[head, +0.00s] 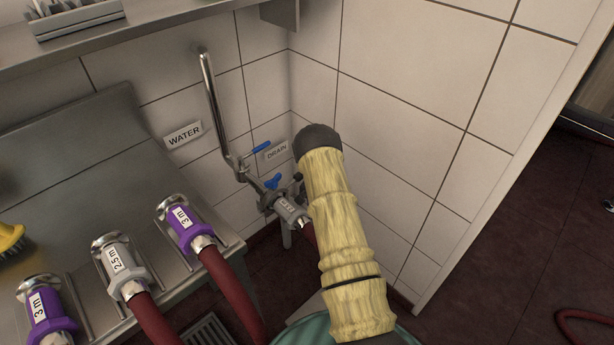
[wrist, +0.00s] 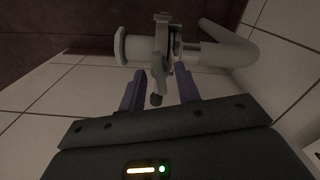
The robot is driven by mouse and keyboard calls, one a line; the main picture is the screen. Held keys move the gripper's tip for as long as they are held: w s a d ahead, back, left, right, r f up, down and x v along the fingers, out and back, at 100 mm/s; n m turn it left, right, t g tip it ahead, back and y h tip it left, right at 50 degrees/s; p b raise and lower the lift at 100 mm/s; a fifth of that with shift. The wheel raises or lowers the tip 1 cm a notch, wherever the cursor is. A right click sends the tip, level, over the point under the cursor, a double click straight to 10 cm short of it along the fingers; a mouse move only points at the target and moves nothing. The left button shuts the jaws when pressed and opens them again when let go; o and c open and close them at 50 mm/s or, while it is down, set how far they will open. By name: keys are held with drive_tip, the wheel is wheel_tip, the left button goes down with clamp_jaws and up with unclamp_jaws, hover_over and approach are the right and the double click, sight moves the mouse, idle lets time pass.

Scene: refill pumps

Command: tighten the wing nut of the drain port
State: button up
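In the head view the drain port (head: 270,200) is a metal fitting low in the corner, below the DRAIN sign (head: 277,151). In the wrist view a clamp (wrist: 162,40) goes round the joint of two grey pipe pieces. A dark knob-like end (wrist: 156,99) hangs from it between my fingers; I cannot tell clearly which part is the wing nut. My gripper (wrist: 160,88) is open, its two purple fingers apart on either side of that end. In the head view my arm hides the gripper.
A steel counter (head: 95,160) at left holds several hose ends, such as the purple 3 m one (head: 183,222). The water pipe (head: 212,100) comes down beside the WATER sign (head: 183,135). Tiled walls (head: 400,90) close in the corner. A red hose (head: 588,320) lies on the floor at right.

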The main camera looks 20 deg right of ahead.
drive_tip(key=n, duration=1.2)
drive_tip(key=shift+b, duration=0.4)
drive_tip(key=n, duration=0.4)
drive_tip(key=shift+n+b, duration=0.3)
drive_tip(key=shift+b, duration=0.05)
drive_tip(key=n+b, duration=0.1)
drive_tip(key=n, duration=0.3)
drive_tip(key=shift+f, duration=0.1)
drive_tip(key=n+b, duration=0.1)
drive_tip(key=n, duration=0.3)
drive_tip(key=n+b, duration=0.4)
drive_tip(key=n, duration=0.2)
drive_tip(key=shift+w+d+f, duration=0.1)
drive_tip(key=shift+a+n+b, duration=0.2)
drive_tip(key=shift+n+b, duration=0.5)
drive_tip(key=shift+n, duration=0.2)
wheel_tip(320, 180, up, 18)
drive_tip(key=p, duration=0.6)
drive_tip(key=s+a+r+m+p, duration=0.2)
drive_tip(key=a+r+m+p, duration=0.1)
drive_tip(key=r, duration=0.3)
drive_tip(key=s+a+r+m+p, duration=0.2)
drive_tip(key=s+a+r+p, duration=0.1)
drive_tip(key=r, duration=0.4)
drive_tip(key=shift+s+a+r+m+p, duration=0.2)
drive_tip(key=shift+a+m+p, duration=0.2)
drive_tip(key=shift+a+p, duration=0.5)
